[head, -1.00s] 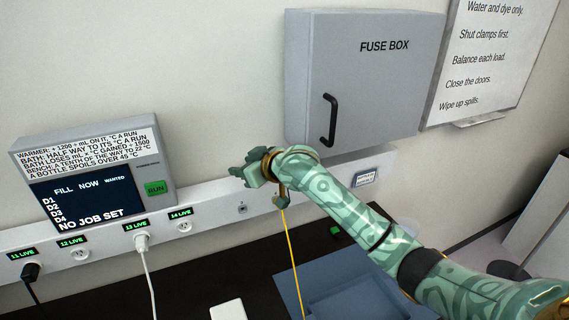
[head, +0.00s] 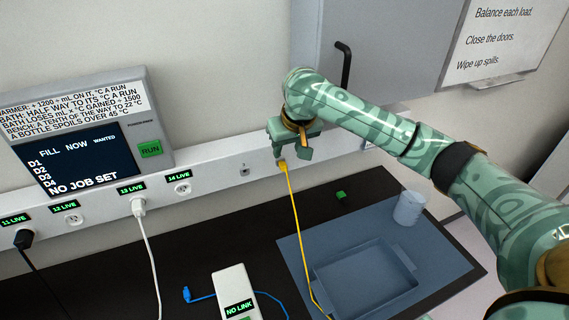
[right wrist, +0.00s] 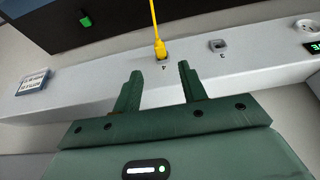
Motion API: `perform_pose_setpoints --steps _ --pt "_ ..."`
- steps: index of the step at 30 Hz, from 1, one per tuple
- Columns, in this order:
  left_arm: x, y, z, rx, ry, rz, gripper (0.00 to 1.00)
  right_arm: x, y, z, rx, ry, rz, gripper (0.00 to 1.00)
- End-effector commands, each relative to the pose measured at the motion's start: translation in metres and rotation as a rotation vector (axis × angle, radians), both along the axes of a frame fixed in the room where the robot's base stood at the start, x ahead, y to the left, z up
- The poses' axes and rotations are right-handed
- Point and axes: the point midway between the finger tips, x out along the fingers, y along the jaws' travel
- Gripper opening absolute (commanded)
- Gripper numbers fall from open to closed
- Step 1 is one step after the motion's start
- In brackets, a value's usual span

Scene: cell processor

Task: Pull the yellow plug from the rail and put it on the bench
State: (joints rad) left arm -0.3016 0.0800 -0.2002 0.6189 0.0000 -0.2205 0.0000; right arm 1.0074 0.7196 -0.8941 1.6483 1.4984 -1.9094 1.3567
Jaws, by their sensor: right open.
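The yellow plug (head: 282,167) sits in the pale wall rail (head: 215,176), and its yellow cable (head: 296,225) runs down over the bench (head: 220,246). In the right wrist view the yellow plug (right wrist: 160,48) is seated in a rail socket just beyond my fingertips, roughly centred between them. My right gripper (head: 293,153) is open and empty in front of the rail, right by the plug. In the right wrist view its two fingers (right wrist: 160,72) are spread apart with clear space between them. My left gripper is out of view.
A black plug (head: 22,239) and a white plug (head: 138,206) also sit in the rail.

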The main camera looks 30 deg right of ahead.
Motion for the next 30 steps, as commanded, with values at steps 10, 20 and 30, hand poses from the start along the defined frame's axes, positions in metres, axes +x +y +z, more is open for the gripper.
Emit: perform_pose_setpoints --steps 10,20,30 --pt "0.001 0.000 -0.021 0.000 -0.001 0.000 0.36 0.024 -0.001 -0.058 0.001 0.000 -0.001 0.42" --pt "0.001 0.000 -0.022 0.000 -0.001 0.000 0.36 0.028 -0.001 -0.066 0.000 -0.002 0.001 0.42" --pt "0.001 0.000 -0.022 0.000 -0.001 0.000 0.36 0.027 -0.001 -0.066 0.001 -0.002 0.000 0.00"
